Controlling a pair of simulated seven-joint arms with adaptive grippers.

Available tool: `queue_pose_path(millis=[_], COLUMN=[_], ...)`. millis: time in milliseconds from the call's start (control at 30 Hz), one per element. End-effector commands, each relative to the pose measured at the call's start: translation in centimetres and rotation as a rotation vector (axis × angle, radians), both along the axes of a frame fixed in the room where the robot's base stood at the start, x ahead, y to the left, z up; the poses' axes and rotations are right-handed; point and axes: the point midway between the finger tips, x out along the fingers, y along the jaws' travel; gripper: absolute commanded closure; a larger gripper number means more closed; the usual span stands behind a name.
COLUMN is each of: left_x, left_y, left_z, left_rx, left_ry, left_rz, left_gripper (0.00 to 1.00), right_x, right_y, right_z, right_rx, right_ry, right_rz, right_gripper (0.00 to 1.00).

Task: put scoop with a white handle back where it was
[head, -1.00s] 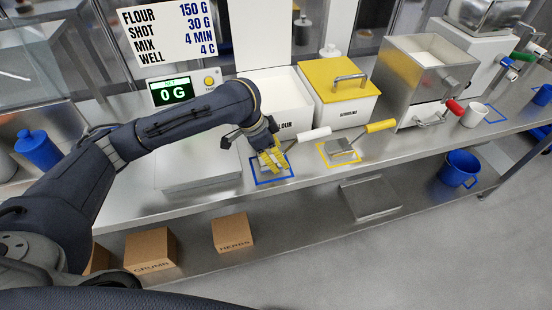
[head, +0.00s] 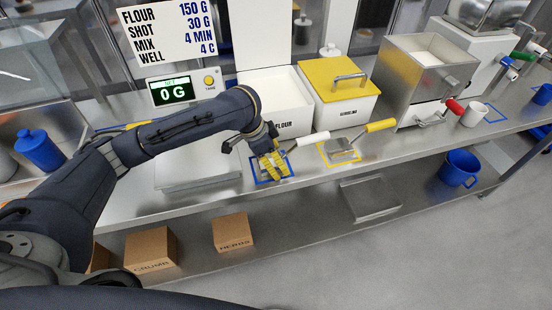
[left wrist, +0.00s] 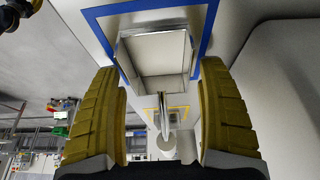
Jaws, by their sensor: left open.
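The scoop with a white handle lies with its metal pan inside the blue outline on the counter. Its white handle (head: 313,139) points right and back, past the outline. The left wrist view shows the metal pan (left wrist: 155,55) within the blue outline (left wrist: 208,35). My left gripper (head: 270,168) is low over the outline, its yellow fingers hiding most of the pan in the head view. In the left wrist view the open gripper (left wrist: 162,112) has its fingers spread to either side of the scoop, with gaps visible. My right gripper is not in view.
A scoop with a yellow handle (head: 380,125) lies on a yellow outline to the right. The open flour bin (head: 292,121) and yellow-lidded semolina bin (head: 345,110) stand behind. The scale display (head: 173,91) reads 0 G. The counter's front edge is close.

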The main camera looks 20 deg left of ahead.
Motion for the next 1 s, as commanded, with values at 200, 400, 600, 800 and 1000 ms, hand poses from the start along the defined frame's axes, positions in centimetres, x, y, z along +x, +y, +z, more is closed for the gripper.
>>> queue_pose_path(millis=[200, 400, 600, 800, 1000], left_x=[0.0, -0.3, -0.9, -1.5, -2.0], left_y=[0.0, 0.8, 1.8, 2.9, 3.5], left_z=[0.3, 2.4, 5.5, 8.3, 10.2], left_rx=[0.0, 0.001, 0.001, 0.001, 0.001], left_ry=[0.0, -0.004, -0.006, -0.004, -0.002], left_rz=[-0.001, 0.0, 0.0, 0.001, -0.001], left_gripper=[0.25, 0.25, 0.25, 0.25, 0.25], right_x=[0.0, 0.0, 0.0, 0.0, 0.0], right_y=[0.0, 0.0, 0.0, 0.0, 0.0], right_z=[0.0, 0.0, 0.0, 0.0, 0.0], right_rx=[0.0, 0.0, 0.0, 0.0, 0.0], right_ry=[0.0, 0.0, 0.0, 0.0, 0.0], right_rz=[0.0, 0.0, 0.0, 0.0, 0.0], right_gripper=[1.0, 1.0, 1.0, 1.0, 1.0])
